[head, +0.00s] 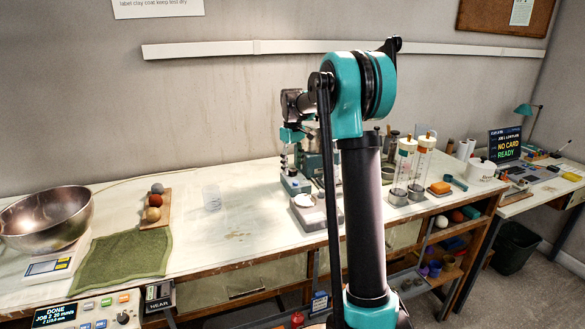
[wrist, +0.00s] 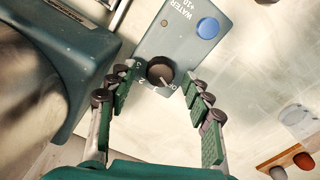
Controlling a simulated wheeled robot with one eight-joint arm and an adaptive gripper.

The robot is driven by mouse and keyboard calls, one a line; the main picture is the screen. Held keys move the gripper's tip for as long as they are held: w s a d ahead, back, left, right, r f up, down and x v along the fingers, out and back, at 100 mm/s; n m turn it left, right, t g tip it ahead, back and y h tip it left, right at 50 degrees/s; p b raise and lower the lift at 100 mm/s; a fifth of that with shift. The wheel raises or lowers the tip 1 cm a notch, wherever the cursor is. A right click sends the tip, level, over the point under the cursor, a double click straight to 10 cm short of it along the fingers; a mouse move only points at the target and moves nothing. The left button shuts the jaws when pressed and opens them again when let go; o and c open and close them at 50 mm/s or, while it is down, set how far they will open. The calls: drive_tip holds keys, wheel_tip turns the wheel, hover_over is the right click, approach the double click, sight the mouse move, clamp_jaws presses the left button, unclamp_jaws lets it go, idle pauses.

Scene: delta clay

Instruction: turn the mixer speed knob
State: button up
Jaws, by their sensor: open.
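The mixer speed knob (wrist: 161,72) is a dark round knob on the grey-green mixer panel (wrist: 178,45) in the wrist view. Its pale pointer line appears to face the OFF mark at lower right; a 2 shows at lower left. My gripper (wrist: 158,80) is open, with one green-padded finger on each side of the knob. I see gaps between pads and knob, but cannot tell how deep the fingertips reach. In the head view the green mixer (head: 295,182) stands on the bench, partly behind my arm, and its knob cannot be made out.
A blue button (wrist: 208,28) marked WATER +10 sits above the knob. A dark green housing (wrist: 60,60) is close on the left.

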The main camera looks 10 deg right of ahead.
drive_tip(key=shift+f, duration=0.35)
drive_tip(key=shift+c, duration=0.3)
clamp_jaws()
